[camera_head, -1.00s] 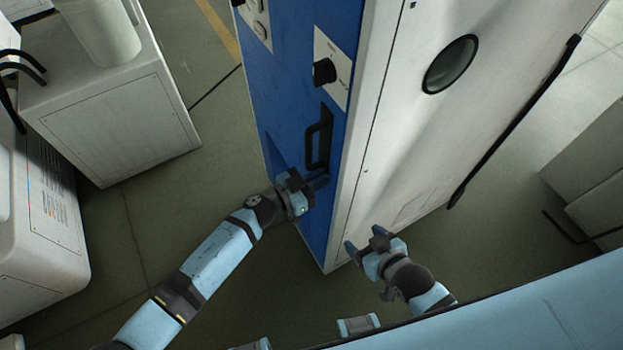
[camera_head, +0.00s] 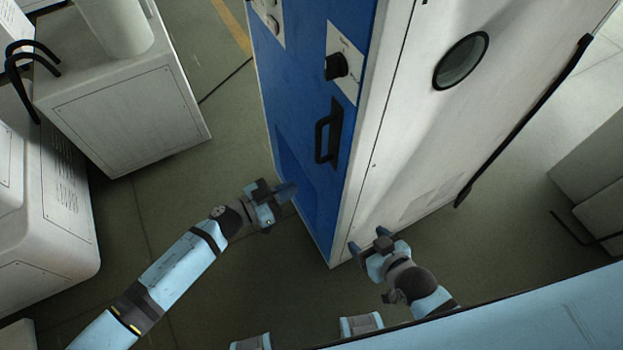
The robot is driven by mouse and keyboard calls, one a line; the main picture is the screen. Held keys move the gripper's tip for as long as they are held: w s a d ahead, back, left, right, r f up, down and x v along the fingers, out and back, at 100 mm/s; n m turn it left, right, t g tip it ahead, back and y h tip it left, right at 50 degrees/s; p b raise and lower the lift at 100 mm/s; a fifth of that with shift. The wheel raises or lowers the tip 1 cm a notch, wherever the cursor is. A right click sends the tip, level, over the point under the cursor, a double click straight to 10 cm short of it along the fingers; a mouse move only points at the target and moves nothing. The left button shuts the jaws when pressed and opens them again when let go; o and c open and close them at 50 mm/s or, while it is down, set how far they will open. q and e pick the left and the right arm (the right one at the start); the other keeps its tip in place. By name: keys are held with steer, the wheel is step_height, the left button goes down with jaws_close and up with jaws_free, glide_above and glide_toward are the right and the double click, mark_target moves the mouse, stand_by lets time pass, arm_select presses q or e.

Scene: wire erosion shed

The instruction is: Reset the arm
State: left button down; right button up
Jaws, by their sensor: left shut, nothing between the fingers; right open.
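My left gripper (camera_head: 284,190) is shut and empty. It is low and to the left of the black handle (camera_head: 327,136) on the blue face of the cabinet (camera_head: 294,88), apart from the handle. My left arm reaches in from the lower left. My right gripper (camera_head: 369,241) is open and empty. It is in front of the lower part of the cabinet's white side (camera_head: 405,165), near its bottom corner; I cannot tell whether it touches the panel.
A black knob (camera_head: 336,66) sits above the handle. The white side has a round window (camera_head: 460,61) and a long black bar (camera_head: 525,118). White machine housings (camera_head: 130,112) stand at the left. Grey boxes (camera_head: 597,170) stand at the right. Floor is clear left of the cabinet.

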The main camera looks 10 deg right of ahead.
arm_select(q)
steer(key=shift+v, duration=1.6)
steer(key=s+a+n+t+y+p, duration=0.1)
steer(key=s+a+n+t+y, duration=0.1)
steer(key=s+a+n+y, duration=0.3)
steer(key=s+a+f+n+t+y+p, duration=0.1)
steer(key=s+a+n+y, duration=0.5)
steer(key=a, duration=0.8)
steer(key=s+t+y+p, duration=0.1)
steer(key=s+t+y, duration=0.1)
steer(key=y, duration=0.1)
steer(key=shift+s+a+f, duration=0.35)
steer(key=shift+s, duration=0.05)
